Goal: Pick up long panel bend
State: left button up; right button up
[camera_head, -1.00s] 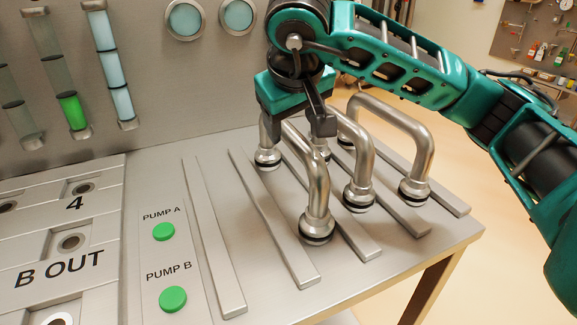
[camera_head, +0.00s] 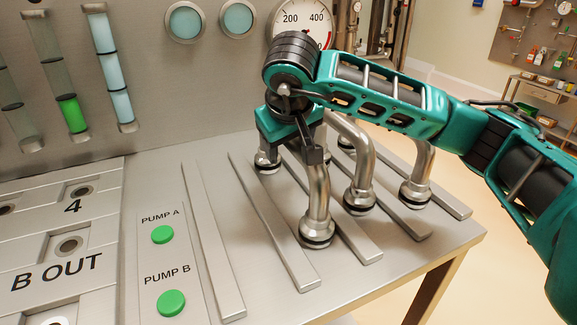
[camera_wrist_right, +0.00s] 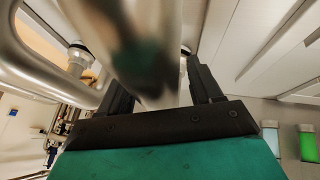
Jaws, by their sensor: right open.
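Three shiny metal pipe bends stand on the grey panel top in the head view. The left one (camera_head: 317,195), which looks the longest, has one foot near the panel's front and one farther back. My right gripper (camera_head: 312,152) is right above it, pointing down and covering much of its upper bar. In the right wrist view the fingers of my right gripper (camera_wrist_right: 162,90) are apart, with a blurred metal bar (camera_wrist_right: 135,35) lying between them. Whether they touch it cannot be told. My left gripper is not in view.
The middle bend (camera_head: 360,165) and the right bend (camera_head: 419,175) stand close to the right. Raised strips (camera_head: 212,240) run along the top. Green buttons (camera_head: 162,235) sit at the left. A back wall with gauges (camera_head: 237,18) rises behind.

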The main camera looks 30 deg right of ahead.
jog(key=shift+f, duration=0.1)
jog(key=shift+c, duration=0.2)
grip_shut()
dwell(0.4)
